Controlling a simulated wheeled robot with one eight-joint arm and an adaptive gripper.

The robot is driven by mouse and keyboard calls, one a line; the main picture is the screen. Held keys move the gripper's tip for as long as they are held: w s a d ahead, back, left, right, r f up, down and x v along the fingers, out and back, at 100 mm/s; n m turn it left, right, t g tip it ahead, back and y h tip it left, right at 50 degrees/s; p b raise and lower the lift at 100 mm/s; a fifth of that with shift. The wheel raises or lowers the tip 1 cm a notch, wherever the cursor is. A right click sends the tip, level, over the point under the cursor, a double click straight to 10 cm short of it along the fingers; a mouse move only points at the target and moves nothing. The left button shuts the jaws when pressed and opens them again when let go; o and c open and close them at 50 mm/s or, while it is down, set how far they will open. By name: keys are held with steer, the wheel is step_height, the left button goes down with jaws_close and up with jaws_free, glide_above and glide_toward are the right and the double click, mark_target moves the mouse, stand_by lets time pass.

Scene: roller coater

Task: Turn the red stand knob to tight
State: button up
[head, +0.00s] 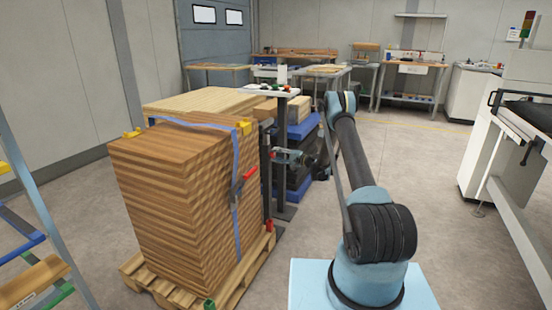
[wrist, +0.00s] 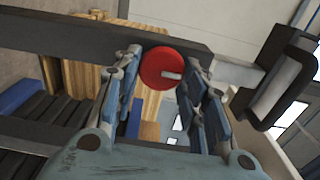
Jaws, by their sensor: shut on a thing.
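The red stand knob (wrist: 158,62) is a round disc with a short white mark pointing right, seen in the wrist view on a dark bar (wrist: 60,38). My gripper (wrist: 163,72) has its blue-grey fingers on either side of the knob, closed on it. In the head view my gripper (head: 287,157) is beside a dark upright stand post (head: 267,180), right of the wood stack. The knob between the fingers is hidden in that view.
A strapped wood stack (head: 165,195) on a pallet (head: 165,292) stands close left of the gripper. A red-handled strap tool (head: 243,184) hangs on its side. Open floor (head: 430,190) lies right of my arm, before a machine (head: 520,130).

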steer(key=shift+f, duration=0.1)
steer(key=o, duration=1)
steer(key=shift+o, duration=0.2)
steer(key=v, duration=1.2)
